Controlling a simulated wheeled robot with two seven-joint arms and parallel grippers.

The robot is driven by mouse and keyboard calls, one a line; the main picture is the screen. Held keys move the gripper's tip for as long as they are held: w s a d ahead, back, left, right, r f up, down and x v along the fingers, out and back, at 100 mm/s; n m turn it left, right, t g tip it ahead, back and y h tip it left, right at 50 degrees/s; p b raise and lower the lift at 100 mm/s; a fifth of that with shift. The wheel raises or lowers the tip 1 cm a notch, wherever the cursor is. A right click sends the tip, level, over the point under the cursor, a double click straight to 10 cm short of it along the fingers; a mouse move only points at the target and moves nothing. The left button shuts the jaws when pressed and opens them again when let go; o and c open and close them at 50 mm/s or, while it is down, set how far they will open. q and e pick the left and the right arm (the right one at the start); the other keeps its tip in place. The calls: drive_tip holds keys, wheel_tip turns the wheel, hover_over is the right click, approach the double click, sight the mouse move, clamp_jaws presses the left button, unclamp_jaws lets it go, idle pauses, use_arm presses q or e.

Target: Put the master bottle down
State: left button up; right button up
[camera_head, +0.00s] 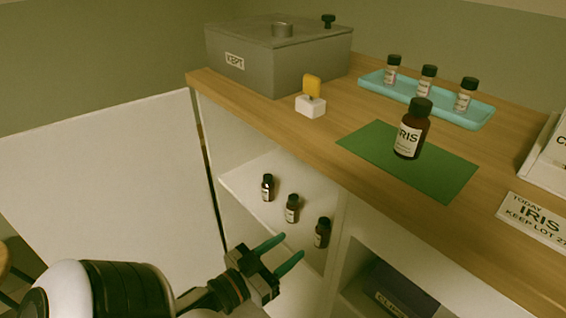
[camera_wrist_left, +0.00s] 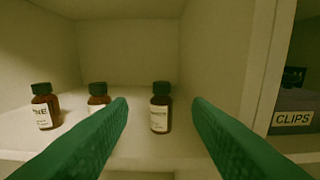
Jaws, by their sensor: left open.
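The master bottle (camera_head: 411,132), a large brown bottle with a black cap and an IRIS label, stands upright on the green mat (camera_head: 455,181) on the counter. No gripper touches it. My left gripper (camera_head: 291,247) is open and empty, low in front of the shelf opening below the counter. In the left wrist view its green fingers (camera_wrist_left: 160,108) reach toward a small brown bottle (camera_wrist_left: 160,108), which stands upright beyond them in the gap. My right gripper is not in view.
Three small bottles (camera_head: 291,208) stand in the open shelf (camera_head: 240,182). Three more stand on a blue tray (camera_head: 371,83) behind the mat. A grey KEPT box (camera_head: 260,62), a white block with a yellow tab (camera_head: 311,104) and an IRIS card (camera_head: 535,222) are on the counter. A CLIPS bin (camera_wrist_left: 292,118) is right.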

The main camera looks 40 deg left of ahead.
use_arm(q)
wheel_tip(320, 180, down, 8)
drive_tip(key=d+n+g+y, duration=0.1)
drive_tip(key=n+g+y, duration=0.15)
drive_tip(key=g, duration=0.35)
drive_tip(key=s+d+f+m+g+h, duration=0.1)
drive_tip(key=s+d+f+m+g, duration=0.2)
drive_tip(key=s+d+f+g, duration=0.2)
drive_tip(key=s+d+g, duration=0.2)
drive_tip(key=s+g, duration=0.1)
drive_tip(key=shift+d+f+m, duration=0.3)
drive_tip(key=shift+m, duration=0.05)
drive_tip(key=shift+h, duration=0.25)
